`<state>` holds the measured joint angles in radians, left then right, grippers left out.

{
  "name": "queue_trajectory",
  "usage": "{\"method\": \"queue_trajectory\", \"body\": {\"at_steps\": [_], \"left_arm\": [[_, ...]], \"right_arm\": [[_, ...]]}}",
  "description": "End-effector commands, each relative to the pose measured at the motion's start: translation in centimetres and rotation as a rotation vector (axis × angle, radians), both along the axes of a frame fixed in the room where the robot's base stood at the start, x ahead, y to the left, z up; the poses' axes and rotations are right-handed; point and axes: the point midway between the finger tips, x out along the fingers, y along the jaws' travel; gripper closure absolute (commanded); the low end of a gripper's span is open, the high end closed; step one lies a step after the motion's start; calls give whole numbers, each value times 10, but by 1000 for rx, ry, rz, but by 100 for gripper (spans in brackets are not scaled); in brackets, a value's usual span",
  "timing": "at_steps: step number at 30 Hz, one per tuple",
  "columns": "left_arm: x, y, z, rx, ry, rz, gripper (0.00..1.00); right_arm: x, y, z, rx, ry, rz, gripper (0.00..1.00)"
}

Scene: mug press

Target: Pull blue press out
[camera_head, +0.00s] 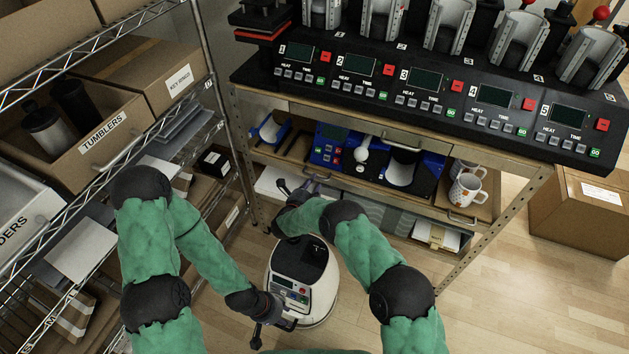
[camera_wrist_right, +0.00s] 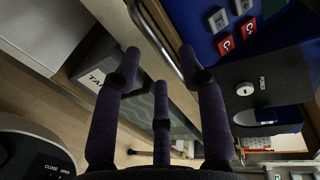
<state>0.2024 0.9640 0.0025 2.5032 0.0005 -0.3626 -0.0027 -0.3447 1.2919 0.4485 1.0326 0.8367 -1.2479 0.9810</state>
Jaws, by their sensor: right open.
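The blue press (camera_head: 326,150) sits on the shelf below the long black press bench, with a white round knob and a black part at its right. Its blue face with red and grey buttons fills the upper right of the right wrist view (camera_wrist_right: 228,38). My right gripper (camera_head: 308,187) is at the front edge of that shelf, just below the press. In the right wrist view its purple fingers (camera_wrist_right: 160,68) are spread and empty, close to a curved metal handle (camera_wrist_right: 158,42) on the shelf front. My left gripper (camera_head: 270,325) hangs low; its fingers are small and unclear.
Mugs (camera_head: 464,188) stand on the shelf to the right, above another metal handle (camera_head: 462,219). The multi-station press (camera_head: 420,85) is overhead. A wire rack with a tumblers box (camera_head: 104,143) stands left. A cardboard box (camera_head: 588,212) is at the right; floor before it is clear.

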Motion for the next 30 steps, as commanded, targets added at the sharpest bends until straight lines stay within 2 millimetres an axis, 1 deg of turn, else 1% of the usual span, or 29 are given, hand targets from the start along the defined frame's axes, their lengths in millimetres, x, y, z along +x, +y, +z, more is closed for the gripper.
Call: {"method": "queue_trajectory", "body": {"at_steps": [1, 3, 9, 20, 23, 24, 25, 30], "left_arm": [[0, 0, -5, 0, 0, 0, 60], [0, 0, -8, 0, 0, 0, 60], [0, 0, -13, 0, 0, 0, 60], [0, 0, -14, 0, 0, 0, 60], [0, 0, -14, 0, 0, 0, 60], [0, 0, -14, 0, 0, 0, 60], [0, 0, -14, 0, 0, 0, 60], [0, 0, -14, 0, 0, 0, 60]], "right_arm": [[8, -4, -5, 0, 0, -3, 59], [17, -8, -6, -1, -1, -1, 59], [34, -14, -9, -1, 0, 0, 59], [37, -16, -8, -2, 1, 1, 59], [37, -16, -8, -2, 1, 1, 84], [37, -16, -8, -2, 1, 1, 95], [37, -16, -8, -2, 1, 1, 100], [37, -16, -9, -1, 2, 1, 100]]}}
